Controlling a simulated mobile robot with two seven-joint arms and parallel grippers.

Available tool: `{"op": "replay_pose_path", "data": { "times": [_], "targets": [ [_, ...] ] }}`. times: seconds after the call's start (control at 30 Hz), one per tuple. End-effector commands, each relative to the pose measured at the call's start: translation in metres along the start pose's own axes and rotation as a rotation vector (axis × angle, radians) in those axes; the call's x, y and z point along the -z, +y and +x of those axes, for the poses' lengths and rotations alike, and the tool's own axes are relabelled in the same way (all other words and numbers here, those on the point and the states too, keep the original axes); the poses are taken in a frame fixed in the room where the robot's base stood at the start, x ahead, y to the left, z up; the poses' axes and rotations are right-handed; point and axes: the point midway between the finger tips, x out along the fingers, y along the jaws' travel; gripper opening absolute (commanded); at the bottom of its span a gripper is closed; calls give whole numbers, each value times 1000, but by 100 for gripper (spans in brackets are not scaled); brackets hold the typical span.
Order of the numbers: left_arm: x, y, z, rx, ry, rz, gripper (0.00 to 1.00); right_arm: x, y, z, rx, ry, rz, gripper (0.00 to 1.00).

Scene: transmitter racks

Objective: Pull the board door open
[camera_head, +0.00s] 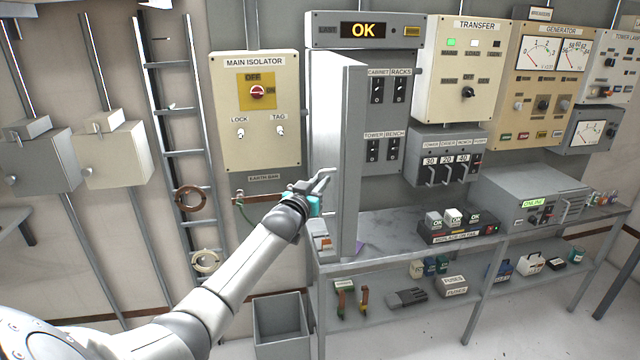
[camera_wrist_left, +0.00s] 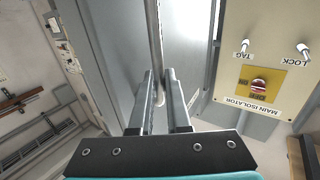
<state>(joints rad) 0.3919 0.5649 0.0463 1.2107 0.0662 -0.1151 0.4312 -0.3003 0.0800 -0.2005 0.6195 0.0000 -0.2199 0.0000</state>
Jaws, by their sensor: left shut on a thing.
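The board (camera_head: 405,130) is a grey cabinet under an "OK" display, with black switches labelled cabinet, racks, tower and bench showing. Its grey door (camera_head: 352,130) stands swung out from the board, seen nearly edge-on in the head view. My left gripper (camera_head: 326,183) is at the door's left side, at its lower half. In the left wrist view its two fingers (camera_wrist_left: 160,105) are closed around a thin upright bar, the door handle (camera_wrist_left: 155,45), beside the door's flat face (camera_wrist_left: 110,50). The hinge is not clearly visible. My right gripper is not in view.
The cream main isolator box (camera_head: 255,130) hangs just left of the door. A grey bench (camera_head: 390,225) with a small rail unit (camera_head: 462,235) stands below and right. A grey bin (camera_head: 281,325) is on the floor. A ladder (camera_head: 180,110) stands at left.

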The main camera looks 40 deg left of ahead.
Motion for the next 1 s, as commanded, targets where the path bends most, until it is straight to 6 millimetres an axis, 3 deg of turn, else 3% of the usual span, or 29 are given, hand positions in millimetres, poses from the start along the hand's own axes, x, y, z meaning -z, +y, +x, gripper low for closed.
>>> {"op": "replay_pose_path", "data": {
  "times": [0.27,0.3,0.53,1.0],
  "targets": [
    [6,-2,1,3,10,1,0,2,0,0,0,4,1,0],
    [6,-2,1,3,10,1,19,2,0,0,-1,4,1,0],
    [3,-1,0,2,5,1,44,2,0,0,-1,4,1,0],
    [0,0,-11,0,0,0,44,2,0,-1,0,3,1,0]
  ]
}}
